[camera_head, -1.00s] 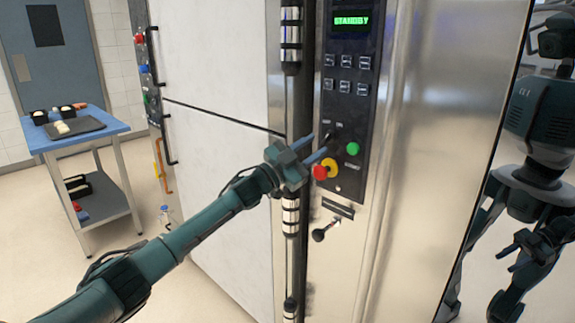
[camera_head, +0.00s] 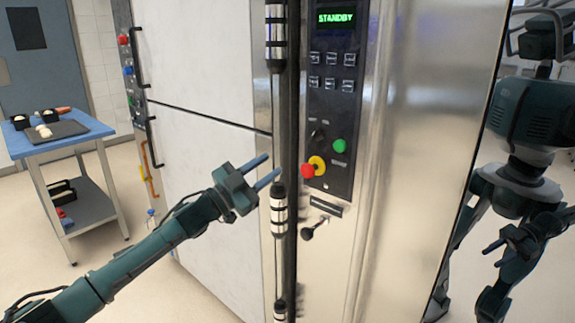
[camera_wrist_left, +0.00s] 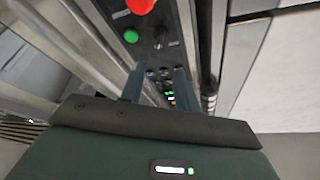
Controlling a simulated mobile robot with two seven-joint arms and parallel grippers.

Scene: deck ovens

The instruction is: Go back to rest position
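My left gripper (camera_head: 264,170) reaches in from the lower left in the head view. Its two blue fingers are spread apart with nothing between them, in front of the oven's hinge side and left of the control panel (camera_head: 333,105). The fingers do not appear to touch the panel. In the left wrist view the fingers (camera_wrist_left: 157,88) are also apart, with the panel beyond them. My right gripper does not show directly; the steel at the right carries a reflection of a robot.
The oven panel has a green STANDBY display (camera_head: 336,18), a green button (camera_head: 339,146), a red knob on yellow (camera_head: 309,170) and a black lever (camera_head: 313,230). A blue-topped cart (camera_head: 78,140) with a dark tray stands at the left. Floor between cart and oven is clear.

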